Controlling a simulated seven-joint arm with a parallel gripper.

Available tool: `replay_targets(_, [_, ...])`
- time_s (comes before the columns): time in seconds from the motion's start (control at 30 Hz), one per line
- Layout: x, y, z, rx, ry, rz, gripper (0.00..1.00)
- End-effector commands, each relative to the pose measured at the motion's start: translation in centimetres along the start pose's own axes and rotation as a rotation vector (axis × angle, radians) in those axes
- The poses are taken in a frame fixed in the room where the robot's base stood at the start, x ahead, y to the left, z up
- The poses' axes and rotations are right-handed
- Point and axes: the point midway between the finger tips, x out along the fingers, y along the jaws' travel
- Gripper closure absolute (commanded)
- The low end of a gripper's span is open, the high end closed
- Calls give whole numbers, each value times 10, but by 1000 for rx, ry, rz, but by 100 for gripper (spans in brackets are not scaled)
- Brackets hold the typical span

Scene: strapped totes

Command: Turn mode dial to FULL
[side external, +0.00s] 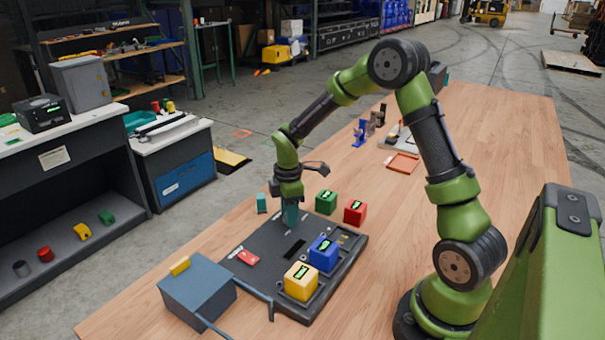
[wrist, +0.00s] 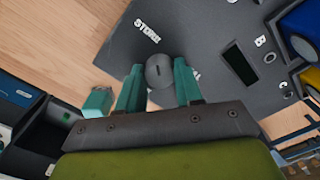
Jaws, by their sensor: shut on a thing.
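The mode dial (wrist: 159,71) is a round grey knob with a short dark mark on the dark panel (wrist: 110,58). In the wrist view the mark runs roughly up and down the picture. The word STORE (wrist: 147,32) is printed above the dial; a label (wrist: 197,75) ending in L, partly hidden by a finger, lies to its right. My gripper (wrist: 159,82) has its teal fingers on either side of the dial, shut on it. In the side view my gripper (side external: 290,214) points down at the panel's far corner, and the dial is hidden there.
On the panel (side external: 262,275) are a blue block (side external: 324,254), a yellow block (side external: 301,281) and a red piece (side external: 247,257). Green (side external: 326,202) and red (side external: 355,211) blocks stand behind it. A teal block (side external: 262,203) stands left of my gripper. A blue-grey box (side external: 198,288) stands at the front left.

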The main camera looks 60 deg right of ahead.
Motion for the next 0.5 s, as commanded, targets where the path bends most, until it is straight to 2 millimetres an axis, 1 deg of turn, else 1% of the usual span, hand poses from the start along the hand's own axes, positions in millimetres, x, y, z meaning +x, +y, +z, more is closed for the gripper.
replay_targets(0.5, [-1, 0, -1, 462, 1, 2, 95])
